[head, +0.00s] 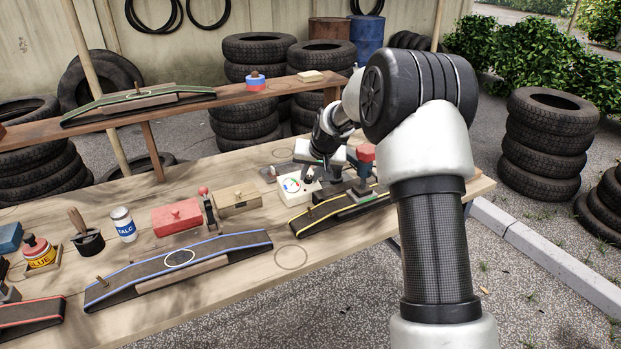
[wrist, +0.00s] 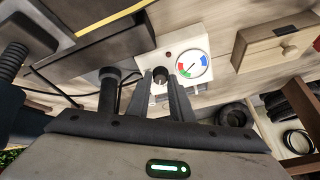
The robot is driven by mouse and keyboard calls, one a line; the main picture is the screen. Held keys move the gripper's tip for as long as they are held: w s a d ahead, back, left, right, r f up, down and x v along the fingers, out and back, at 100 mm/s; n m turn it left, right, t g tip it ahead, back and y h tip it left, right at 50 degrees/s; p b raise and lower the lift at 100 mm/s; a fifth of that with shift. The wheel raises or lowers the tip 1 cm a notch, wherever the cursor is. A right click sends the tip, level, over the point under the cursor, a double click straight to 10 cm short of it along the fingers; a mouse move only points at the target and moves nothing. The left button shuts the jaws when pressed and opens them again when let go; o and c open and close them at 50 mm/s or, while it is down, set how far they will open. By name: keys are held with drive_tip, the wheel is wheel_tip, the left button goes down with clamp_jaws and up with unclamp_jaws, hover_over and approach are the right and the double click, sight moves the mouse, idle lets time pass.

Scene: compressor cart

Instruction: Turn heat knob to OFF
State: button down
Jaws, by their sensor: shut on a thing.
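The white heat control box (head: 294,194) sits on the right part of the wooden bench. The dark heat knob (wrist: 160,75) is beside the dial. My gripper (wrist: 160,88) has its two fingers on either side of the knob and is shut on it. In the head view my gripper (head: 314,168) is over the box and hides the knob. I cannot read the knob's setting.
A yellow-edged black belt stand (head: 325,214) and a red-topped tool (head: 365,160) stand close to my arm. A wooden box (head: 237,200) with a drawer knob and a red box (head: 176,217) lie left. A blue-edged stand (head: 180,260) lies in front.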

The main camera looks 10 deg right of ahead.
drive_tip(key=n+y, duration=0.1)
drive_tip(key=n, duration=0.4)
drive_tip(key=shift+b, duration=0.35)
drive_tip(key=shift+s+f+n, duration=0.1)
drive_tip(key=shift+n, duration=0.3)
drive_tip(key=c, duration=1.6)
unclamp_jaws()
drive_tip(key=p+v, duration=0.3)
drive_tip(key=v, duration=1.4)
drive_tip(key=shift+r, duration=0.25)
